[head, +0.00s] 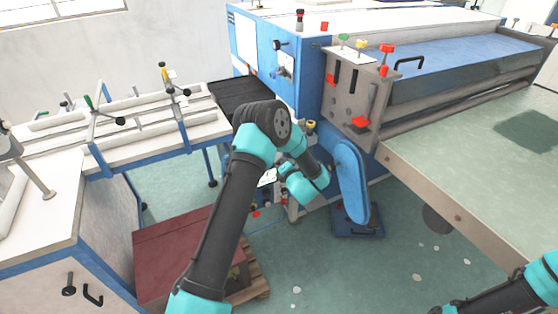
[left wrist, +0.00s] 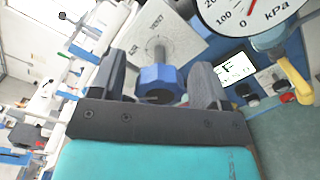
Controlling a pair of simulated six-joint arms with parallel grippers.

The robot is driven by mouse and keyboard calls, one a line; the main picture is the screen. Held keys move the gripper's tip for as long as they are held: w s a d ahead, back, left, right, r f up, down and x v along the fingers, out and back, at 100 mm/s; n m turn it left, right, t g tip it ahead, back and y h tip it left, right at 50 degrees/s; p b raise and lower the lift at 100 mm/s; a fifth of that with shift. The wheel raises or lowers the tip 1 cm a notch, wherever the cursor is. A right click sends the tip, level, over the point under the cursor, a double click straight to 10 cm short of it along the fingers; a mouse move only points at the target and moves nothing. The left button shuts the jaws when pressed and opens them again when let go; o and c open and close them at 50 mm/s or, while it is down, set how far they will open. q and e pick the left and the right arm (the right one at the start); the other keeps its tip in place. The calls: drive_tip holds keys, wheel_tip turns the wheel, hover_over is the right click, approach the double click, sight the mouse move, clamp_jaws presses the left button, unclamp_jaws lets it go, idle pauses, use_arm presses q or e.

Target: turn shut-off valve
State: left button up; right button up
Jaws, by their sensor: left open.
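In the left wrist view a blue faceted knob (left wrist: 157,82) sits on a grey stem in front of a pale printed plate (left wrist: 178,30). It looks like the valve handle. My left gripper (left wrist: 160,64) is open, with one dark finger on each side of the knob. I see gaps between the fingers and the knob and cannot tell any contact. In the head view my own left arm hides most of this gripper and the knob, low at the blue machine's near end. My right gripper is out of view; only part of the right arm shows at lower right.
A round kPa gauge (left wrist: 245,14) is close at upper right of the wrist view, with a yellow lever (left wrist: 302,92) below it. In the head view, a dark red box (head: 170,250) stands on the floor and a blue machine (head: 262,50) stands behind my arm.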

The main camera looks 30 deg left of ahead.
use_arm(q)
drive_tip(key=shift+w+a, duration=0.35)
drive_tip(key=shift+a, duration=0.2)
drive_tip(key=c, duration=0.9)
